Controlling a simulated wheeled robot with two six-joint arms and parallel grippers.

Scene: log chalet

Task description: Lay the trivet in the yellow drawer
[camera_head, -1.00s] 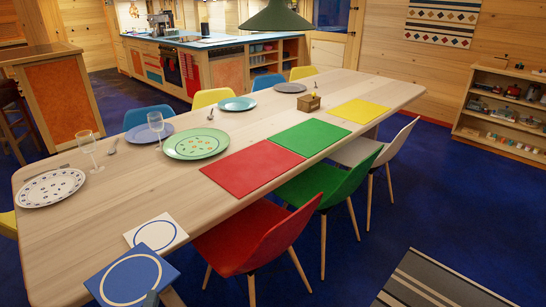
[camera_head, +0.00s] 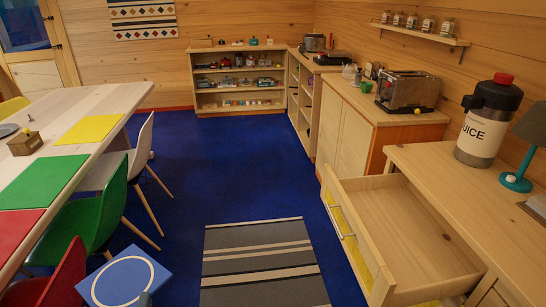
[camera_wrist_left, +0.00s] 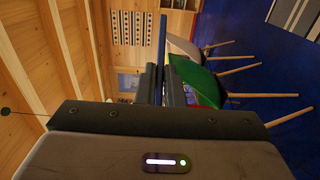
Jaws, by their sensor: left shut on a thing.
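The trivet, a square blue tile with a white ring (camera_head: 122,280), is at the lower left of the head view. My left gripper (camera_head: 145,299) is shut on its near edge; only the tip of the gripper shows there. In the left wrist view the trivet (camera_wrist_left: 162,40) is seen edge-on, rising from between the dark fingers (camera_wrist_left: 160,88). The yellow drawer (camera_head: 352,245) is pulled open at the right, under the wooden counter. The visible part of its inside is bare. The trivet is held to the left of the drawer, clearly apart from it. My right gripper is not in view.
A juice dispenser (camera_head: 488,118) and a teal lamp (camera_head: 517,182) stand on the counter above the drawer. A toaster (camera_head: 408,91) is farther back. The dining table (camera_head: 85,158) and chairs are at left. A striped rug (camera_head: 262,262) and open blue floor lie between.

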